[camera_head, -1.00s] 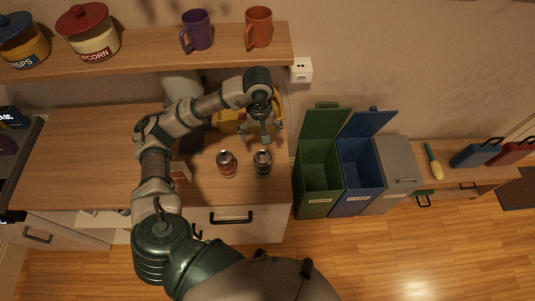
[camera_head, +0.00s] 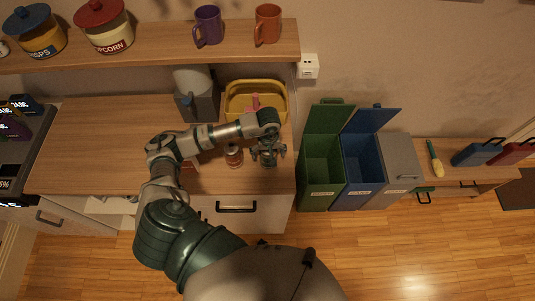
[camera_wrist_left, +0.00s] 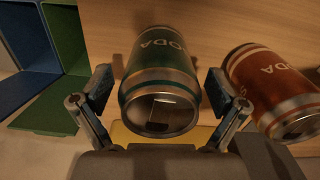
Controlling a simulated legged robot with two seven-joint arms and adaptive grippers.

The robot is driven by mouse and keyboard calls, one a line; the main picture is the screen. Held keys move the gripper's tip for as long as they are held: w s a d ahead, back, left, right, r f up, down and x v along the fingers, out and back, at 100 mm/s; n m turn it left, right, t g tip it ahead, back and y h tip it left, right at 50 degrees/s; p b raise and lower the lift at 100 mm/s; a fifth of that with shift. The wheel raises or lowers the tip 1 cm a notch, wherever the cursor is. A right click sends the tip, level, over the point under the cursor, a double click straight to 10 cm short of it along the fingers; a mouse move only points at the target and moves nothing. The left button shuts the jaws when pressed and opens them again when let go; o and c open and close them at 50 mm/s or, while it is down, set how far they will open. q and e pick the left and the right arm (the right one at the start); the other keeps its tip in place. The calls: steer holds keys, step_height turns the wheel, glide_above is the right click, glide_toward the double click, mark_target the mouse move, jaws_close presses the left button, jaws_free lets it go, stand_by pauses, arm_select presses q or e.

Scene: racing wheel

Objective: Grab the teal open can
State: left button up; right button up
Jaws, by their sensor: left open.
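The teal open can (camera_wrist_left: 160,88) stands on the counter, its open top facing the left wrist camera. My left gripper (camera_wrist_left: 158,95) is open, with one finger on each side of the can and a visible gap on both sides. In the head view my left gripper (camera_head: 268,155) is over the can's spot at the counter's right end and mostly hides the can. A red soda can (camera_head: 234,156) stands just left of it; the red can (camera_wrist_left: 275,92) also shows on the right in the wrist view. My right gripper is not in view.
A yellow basket (camera_head: 256,98) and a grey container (camera_head: 197,100) stand behind on the counter. Green (camera_head: 321,165) and blue (camera_head: 362,165) bins stand right of the counter. A shelf (camera_head: 150,44) with mugs and jars runs above. The counter's left part is clear.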

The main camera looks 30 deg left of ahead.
arm_select(q)
steer(key=shift+d+f, duration=0.1)
steer(key=shift+f, duration=0.1)
steer(key=shift+d, duration=0.1)
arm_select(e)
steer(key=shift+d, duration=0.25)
arm_select(q)
steer(key=c, duration=0.7)
steer(key=shift+c, duration=0.8)
steer(key=shift+a, duration=0.25)
